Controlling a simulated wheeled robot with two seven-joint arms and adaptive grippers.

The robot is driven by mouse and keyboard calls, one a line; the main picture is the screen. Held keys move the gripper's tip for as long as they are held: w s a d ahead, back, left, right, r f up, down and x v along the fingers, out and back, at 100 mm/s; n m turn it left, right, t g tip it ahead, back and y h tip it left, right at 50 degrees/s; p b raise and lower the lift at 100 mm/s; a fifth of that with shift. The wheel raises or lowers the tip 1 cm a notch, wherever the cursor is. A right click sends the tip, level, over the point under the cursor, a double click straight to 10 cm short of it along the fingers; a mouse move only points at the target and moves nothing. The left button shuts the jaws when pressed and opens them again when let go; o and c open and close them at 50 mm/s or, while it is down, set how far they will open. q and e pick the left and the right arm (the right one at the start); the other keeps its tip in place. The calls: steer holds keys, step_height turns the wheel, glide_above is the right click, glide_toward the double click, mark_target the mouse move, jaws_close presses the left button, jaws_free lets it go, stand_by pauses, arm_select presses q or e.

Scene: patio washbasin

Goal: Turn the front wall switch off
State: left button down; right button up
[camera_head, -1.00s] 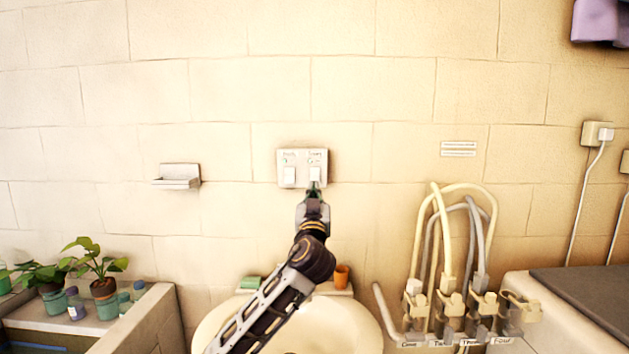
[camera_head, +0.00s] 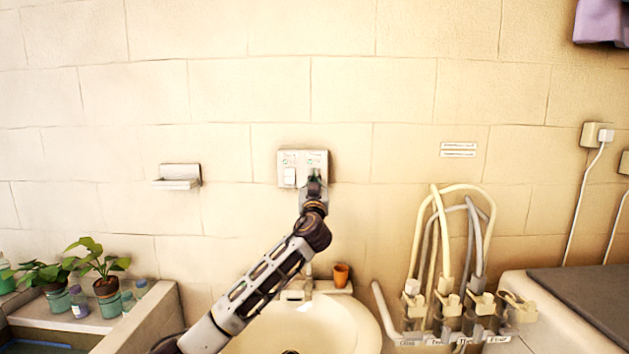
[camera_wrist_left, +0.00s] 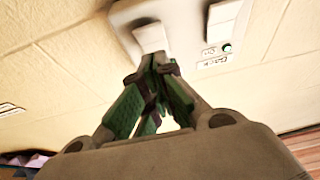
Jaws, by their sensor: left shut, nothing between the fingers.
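A pale switch panel (camera_head: 303,156) is fixed on the wall, with two rockers side by side and small green marks above them. The left rocker (camera_head: 290,176) is uncovered. My left gripper (camera_head: 314,178) is shut and empty, its tips in front of the right rocker, which it hides in the head view. In the left wrist view the shut fingertips (camera_wrist_left: 160,62) are at the edge of one rocker (camera_wrist_left: 150,38); I cannot tell whether they touch. The other rocker (camera_wrist_left: 222,12) has a "Back" label (camera_wrist_left: 214,61) and a lit green lamp (camera_wrist_left: 227,47) by it. My right gripper is out of view.
A washbasin (camera_head: 355,325) lies below my left arm, with an orange cup (camera_head: 341,274) on its back ledge. A soap dish (camera_head: 178,178) is on the wall at left. Hoses (camera_head: 440,240) stand at right. The wall around the panel is clear.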

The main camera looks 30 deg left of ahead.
arm_select(q)
steer(key=shift+w+a+f, duration=0.45)
steer(key=shift+w+a, duration=0.05)
steer(key=shift+w, duration=0.3)
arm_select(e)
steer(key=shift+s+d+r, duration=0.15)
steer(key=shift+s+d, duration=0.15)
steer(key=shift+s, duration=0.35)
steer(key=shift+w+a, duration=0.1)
